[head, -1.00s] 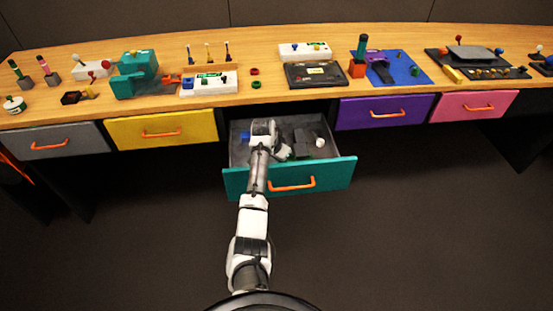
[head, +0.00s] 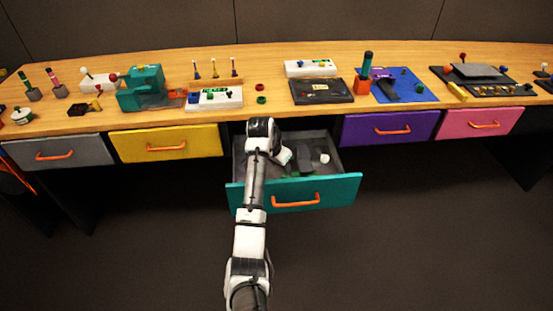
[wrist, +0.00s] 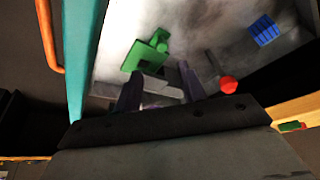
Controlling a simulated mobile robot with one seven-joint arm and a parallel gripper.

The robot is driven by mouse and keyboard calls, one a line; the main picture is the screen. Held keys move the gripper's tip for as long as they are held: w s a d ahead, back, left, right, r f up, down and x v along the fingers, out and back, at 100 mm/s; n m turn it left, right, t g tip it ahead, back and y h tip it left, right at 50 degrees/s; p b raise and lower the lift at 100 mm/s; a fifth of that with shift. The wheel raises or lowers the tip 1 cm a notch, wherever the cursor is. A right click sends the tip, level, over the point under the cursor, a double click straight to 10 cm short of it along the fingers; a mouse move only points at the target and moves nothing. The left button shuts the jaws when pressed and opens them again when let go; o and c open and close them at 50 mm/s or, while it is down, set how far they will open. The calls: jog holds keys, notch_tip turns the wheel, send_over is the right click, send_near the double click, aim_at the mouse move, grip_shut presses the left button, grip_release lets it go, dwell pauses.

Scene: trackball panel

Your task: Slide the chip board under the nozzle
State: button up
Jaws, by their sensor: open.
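I cannot tell for sure which thing is the chip board. A teal machine (head: 138,80) stands at the left of the bench, with a small orange part (head: 178,93) on its right side; whether it bears the nozzle is unclear. My gripper (wrist: 160,87) is open, its two dark fingers pointing into the open teal drawer (head: 325,189). In the wrist view a green bracket-like piece (wrist: 147,51) lies just beyond the fingers, near a grey block that they partly hide. I see nothing held between the fingers. In the head view my arm hides part of the drawer.
The drawer also holds a blue block (wrist: 263,30), a red piece (wrist: 228,84) and a white piece (head: 324,158). A white panel (head: 232,103), a black panel (head: 322,91) and a blue board (head: 405,91) stand on the bench. The drawer's walls surround my gripper.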

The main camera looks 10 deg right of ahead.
jog(key=v, duration=0.5)
jog(key=shift+r+b, duration=0.1)
jog(key=shift+b, duration=0.2)
